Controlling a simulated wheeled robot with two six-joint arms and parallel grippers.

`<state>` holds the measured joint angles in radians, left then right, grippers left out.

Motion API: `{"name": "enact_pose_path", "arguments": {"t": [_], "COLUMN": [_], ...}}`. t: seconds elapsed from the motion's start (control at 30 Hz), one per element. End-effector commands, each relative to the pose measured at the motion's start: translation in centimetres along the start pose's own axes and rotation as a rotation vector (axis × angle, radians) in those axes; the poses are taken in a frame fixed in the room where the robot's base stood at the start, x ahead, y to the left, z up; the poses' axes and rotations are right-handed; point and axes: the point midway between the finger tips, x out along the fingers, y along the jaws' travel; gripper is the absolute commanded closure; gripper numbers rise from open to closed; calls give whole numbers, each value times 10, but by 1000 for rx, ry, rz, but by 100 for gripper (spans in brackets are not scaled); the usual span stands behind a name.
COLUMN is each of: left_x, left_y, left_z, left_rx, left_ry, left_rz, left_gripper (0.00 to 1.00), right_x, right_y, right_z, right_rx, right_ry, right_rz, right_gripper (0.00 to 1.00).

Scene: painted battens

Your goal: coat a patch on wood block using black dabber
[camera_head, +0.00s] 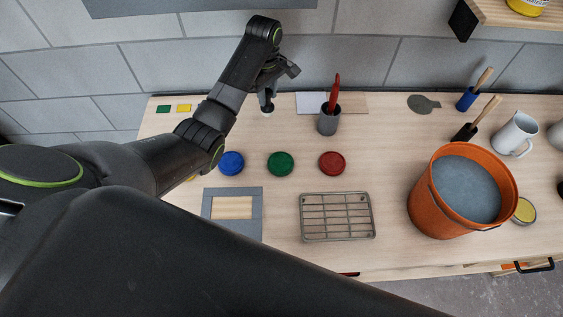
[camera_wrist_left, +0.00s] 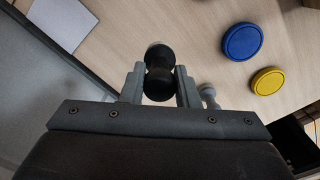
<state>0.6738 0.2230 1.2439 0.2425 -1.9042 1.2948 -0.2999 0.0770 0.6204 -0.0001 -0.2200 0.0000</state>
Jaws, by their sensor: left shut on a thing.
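My left gripper (camera_head: 269,88) is at the back of the table, pointing down, left of the grey cup. In the left wrist view it is shut on the black dabber (camera_wrist_left: 159,82), a dark rounded piece between the two fingers. A pale end shows beyond the fingers. The wood block (camera_head: 232,207) is a pale strip inside a grey frame (camera_head: 248,193) at the front left, well away from the gripper. My right gripper is not in view.
Blue (camera_head: 232,162), green (camera_head: 281,163) and red (camera_head: 332,163) round lids lie in a row; a yellow lid (camera_wrist_left: 267,81) is beside the blue. A grey cup (camera_head: 328,123) holds a red-handled tool. A wire rack (camera_head: 337,217) and orange bucket (camera_head: 430,208) stand right.

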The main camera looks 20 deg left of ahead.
Motion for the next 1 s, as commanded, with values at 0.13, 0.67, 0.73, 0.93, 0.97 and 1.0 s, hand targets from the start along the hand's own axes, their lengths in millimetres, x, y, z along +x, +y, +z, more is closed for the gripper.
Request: {"name": "enact_pose_path", "arguments": {"t": [0.13,0.67,0.73,0.93,0.97,1.0], "left_x": [0,8,11,16,16,15], "left_y": [0,-10,-16,-43,-48,-53], "left_z": [0,17,28,64,69,75], "left_rx": [0,11,16,21,21,20], "left_ry": [0,-10,-17,-45,-48,-54], "left_rz": [0,41,70,176,193,214], "left_gripper": [95,95,95,95,95,95], "right_x": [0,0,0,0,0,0], "right_y": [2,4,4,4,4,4], "right_z": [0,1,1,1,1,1], "right_rx": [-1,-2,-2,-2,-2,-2], "right_ry": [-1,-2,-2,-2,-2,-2], "right_rz": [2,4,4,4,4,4], "right_gripper": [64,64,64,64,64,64]}}
